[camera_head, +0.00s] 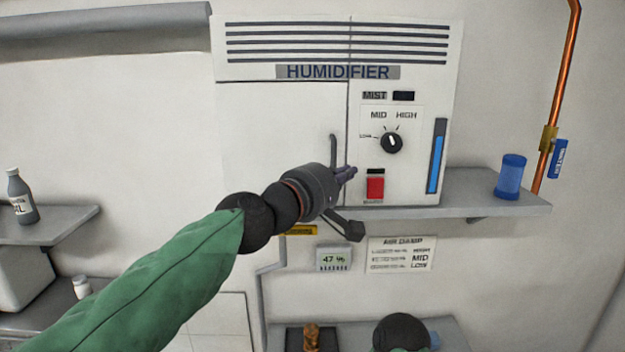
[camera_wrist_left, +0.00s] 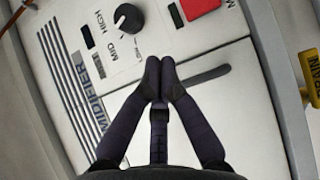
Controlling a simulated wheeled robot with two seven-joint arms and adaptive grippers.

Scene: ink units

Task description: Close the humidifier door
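The humidifier (camera_head: 340,48) is a white wall cabinet with dark vent slats on top. Its door (camera_head: 275,125) is the plain white panel at the left, and it also shows in the wrist view (camera_wrist_left: 205,115). The door looks about flush with the control panel; I cannot tell whether a small gap remains. A dark grey bar handle (camera_head: 333,147) sits near the door's right edge and shows beside my fingers in the wrist view (camera_wrist_left: 207,75). My left gripper (camera_head: 350,173) is shut and empty, its fingertips together in front of the seam near the handle.
The control panel has a black knob (camera_head: 391,142), a red switch (camera_head: 375,187) and a blue level strip (camera_head: 436,156). A grey shelf (camera_head: 480,207) under it holds a blue canister (camera_head: 510,177). A copper pipe (camera_head: 558,85) runs at the right.

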